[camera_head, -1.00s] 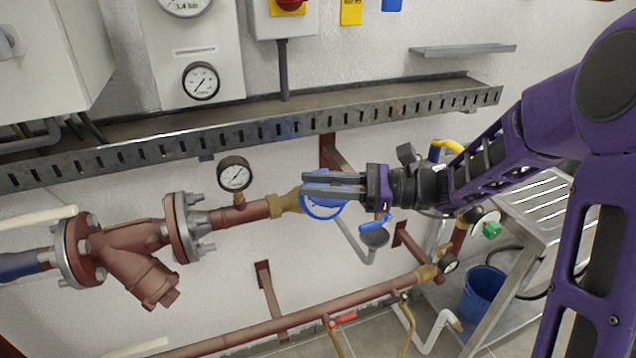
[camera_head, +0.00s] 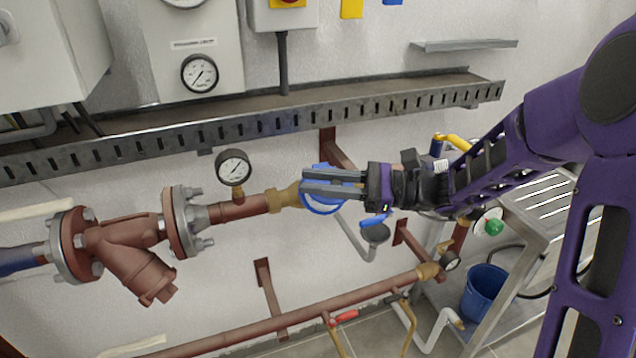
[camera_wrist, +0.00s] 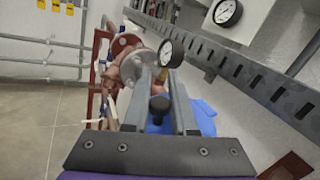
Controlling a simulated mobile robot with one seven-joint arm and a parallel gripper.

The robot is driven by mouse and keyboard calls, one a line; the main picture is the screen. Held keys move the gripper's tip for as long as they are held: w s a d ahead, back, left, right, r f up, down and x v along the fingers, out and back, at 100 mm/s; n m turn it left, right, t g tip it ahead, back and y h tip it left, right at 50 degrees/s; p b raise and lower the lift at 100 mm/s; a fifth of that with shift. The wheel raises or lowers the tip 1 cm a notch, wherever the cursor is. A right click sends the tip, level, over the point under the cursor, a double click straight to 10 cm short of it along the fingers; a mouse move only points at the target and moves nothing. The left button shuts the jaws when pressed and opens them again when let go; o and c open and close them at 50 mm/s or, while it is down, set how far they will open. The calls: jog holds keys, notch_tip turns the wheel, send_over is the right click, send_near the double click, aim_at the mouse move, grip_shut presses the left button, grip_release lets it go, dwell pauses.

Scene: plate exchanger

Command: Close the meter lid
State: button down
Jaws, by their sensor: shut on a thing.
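The water meter is a blue round ring (camera_head: 322,208) on the brass and copper pipe, partly hidden behind my fingers. Its blue lid (camera_wrist: 203,118) shows beside and between the fingers in the wrist view; my gripper covers much of it in the head view. My gripper (camera_head: 304,181) reaches in from the right, with its two dark fingers lying across the upper part of the meter. In the wrist view the fingers (camera_wrist: 158,78) are shut on the lid, with a dark round knob between them. The lid's exact angle is hard to tell.
A pressure gauge (camera_head: 234,168) stands on the pipe left of the meter. A slotted cable tray (camera_head: 240,132) runs along the wall above. A blue lever (camera_head: 375,219) sits just below my gripper. A lower pipe (camera_head: 290,325) and a blue bucket (camera_head: 484,290) are below.

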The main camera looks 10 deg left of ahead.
aim_at(318, 199)
notch_tip(318, 199, down, 3)
jog(key=n+g+y+b, duration=0.1)
jog(key=n+b, duration=0.3)
jog(key=shift+y, duration=0.3)
jog(key=shift+w+a+f+n+g+y+b, duration=0.1)
jog(key=shift+f+n+g+y+b, duration=0.2)
jog(key=shift+n+b, duration=0.35)
jog(key=shift+w+a+f+n+g+h+b, duration=0.15)
jog(key=shift+n+g+b, duration=0.3)
jog(key=shift+n, duration=0.3)
jog(key=shift+d+f+n+g+y+b, duration=0.1)
jog(key=shift+f+n+g+y+b, duration=0.15)
jog(key=shift+n+b, duration=0.4)
jog(key=shift+r, duration=0.1)
jog(key=c, duration=0.7)
grip_release()
jog(key=v, duration=1.7)
jog(key=shift+p, duration=0.35)
